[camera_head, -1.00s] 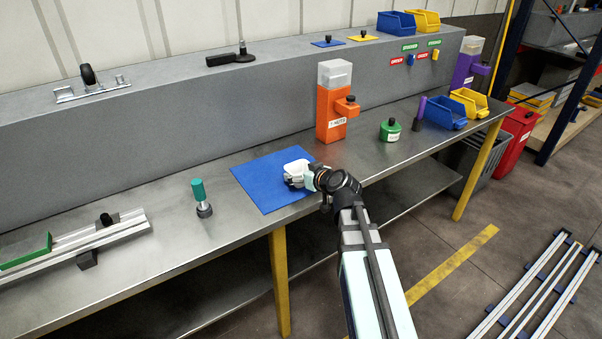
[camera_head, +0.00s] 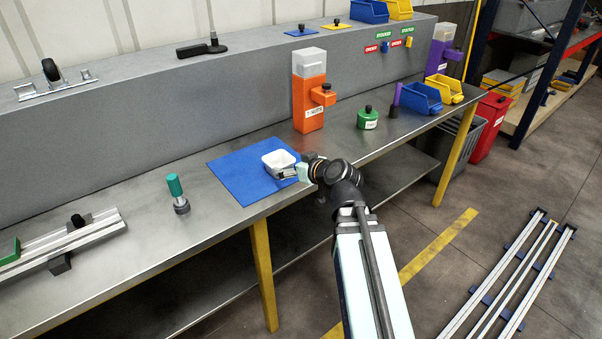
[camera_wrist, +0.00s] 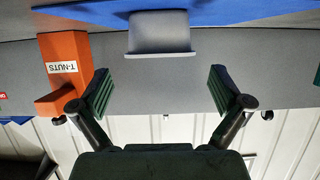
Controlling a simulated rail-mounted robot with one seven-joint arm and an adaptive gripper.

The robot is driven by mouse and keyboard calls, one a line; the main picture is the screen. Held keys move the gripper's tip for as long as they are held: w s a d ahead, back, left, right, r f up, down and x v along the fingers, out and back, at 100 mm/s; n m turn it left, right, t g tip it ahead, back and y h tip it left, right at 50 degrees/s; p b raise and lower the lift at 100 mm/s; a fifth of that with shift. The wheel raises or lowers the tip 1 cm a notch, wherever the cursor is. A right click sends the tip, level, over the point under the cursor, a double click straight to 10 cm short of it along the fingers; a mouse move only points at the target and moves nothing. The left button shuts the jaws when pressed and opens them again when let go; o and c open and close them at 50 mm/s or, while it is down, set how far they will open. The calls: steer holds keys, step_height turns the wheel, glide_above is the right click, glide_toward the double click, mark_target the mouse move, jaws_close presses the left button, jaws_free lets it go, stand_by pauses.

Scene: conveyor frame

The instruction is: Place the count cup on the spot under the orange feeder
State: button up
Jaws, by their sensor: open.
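The count cup (camera_head: 279,161), a white open square cup, stands upright on the blue mat (camera_head: 236,182). In the wrist view the cup (camera_wrist: 160,33) appears inverted, centred beyond my fingertips. My gripper (camera_head: 288,173) is at the cup's near right side in the head view. In the wrist view its fingers (camera_wrist: 160,88) are spread, with nothing held between them. The orange feeder (camera_head: 309,103), labelled T-NUTS, stands at the back of the bench, with a spout on its right; it also shows in the wrist view (camera_wrist: 65,50). No marked spot is distinguishable below the spout.
A green round container (camera_head: 369,119) stands right of the feeder, before blue (camera_head: 420,99) and yellow bins. A purple feeder (camera_head: 438,60) is farther back. A teal-handled tool (camera_head: 176,190) stands left of the mat. Bare steel bench lies between mat and orange feeder.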

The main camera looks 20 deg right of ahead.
steer(key=shift+s+d+b, duration=0.25)
steer(key=shift+s+b, duration=0.5)
steer(key=shift+b, duration=0.2)
steer(key=b+v, duration=0.1)
steer(key=b, duration=0.3)
steer(key=shift+s+d+r, duration=0.15)
steer(key=shift+s, duration=0.1)
steer(key=shift+s+d+r+b, duration=0.15)
steer(key=shift+s+r+b, duration=0.4)
steer(key=shift+b, duration=0.75)
steer(key=shift+s, duration=0.1)
